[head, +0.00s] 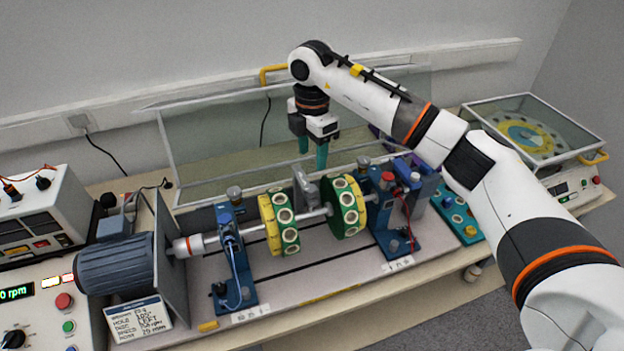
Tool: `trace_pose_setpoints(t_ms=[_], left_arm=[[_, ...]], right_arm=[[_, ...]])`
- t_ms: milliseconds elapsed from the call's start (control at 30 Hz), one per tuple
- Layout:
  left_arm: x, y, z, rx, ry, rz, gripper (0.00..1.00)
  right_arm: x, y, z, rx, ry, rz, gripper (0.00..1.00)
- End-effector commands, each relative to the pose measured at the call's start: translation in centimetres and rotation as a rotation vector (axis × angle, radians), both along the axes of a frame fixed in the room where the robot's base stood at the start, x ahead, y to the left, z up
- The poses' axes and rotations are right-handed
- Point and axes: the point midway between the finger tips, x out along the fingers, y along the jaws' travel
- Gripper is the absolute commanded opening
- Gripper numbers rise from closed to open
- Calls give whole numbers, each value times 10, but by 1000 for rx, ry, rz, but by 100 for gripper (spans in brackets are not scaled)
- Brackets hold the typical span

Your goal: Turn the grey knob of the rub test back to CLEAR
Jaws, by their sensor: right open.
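A small grey bracket (304,190) stands behind the shaft, between the yellow-rimmed disc (276,224) and the green disc (347,208). It may be the rub test part, but its markings and any CLEAR label are too small to read. Grey round caps top the left bearing stand (234,192) and the right one (363,162). My right gripper (313,155) points down with its teal fingers apart and empty. It is above and behind the grey bracket, in front of the clear back panel, and not visibly touching anything. My left gripper is not in view.
A blue-grey motor (115,264) is at the left end of the shaft, with a handwritten card (140,318) in front. A clear guard panel (215,150) stands behind the rig. Control boxes stand far left; a glass-lidded unit (530,130) stands at the right. My right arm crosses the right side.

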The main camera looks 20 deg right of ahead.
Motion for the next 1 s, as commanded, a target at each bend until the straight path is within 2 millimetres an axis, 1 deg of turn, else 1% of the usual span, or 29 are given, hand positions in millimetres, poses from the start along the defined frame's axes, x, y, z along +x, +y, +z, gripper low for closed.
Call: trace_pose_setpoints(t_ms=[33,200,400,500,633,900,967,1000], left_arm=[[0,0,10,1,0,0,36],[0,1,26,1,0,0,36],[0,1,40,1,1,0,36],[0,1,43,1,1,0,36],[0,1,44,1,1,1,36],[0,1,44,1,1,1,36],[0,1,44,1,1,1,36],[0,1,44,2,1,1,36]], right_arm=[[-1,0,-7,-1,6,0,52],[-1,0,-42,1,7,2,52],[-1,1,-76,2,3,3,52],[-1,1,-87,4,2,3,52],[0,1,-95,4,0,5,52],[0,1,-96,3,-1,5,52],[0,1,-96,4,-1,5,42],[0,1,-96,4,-1,5,36]])
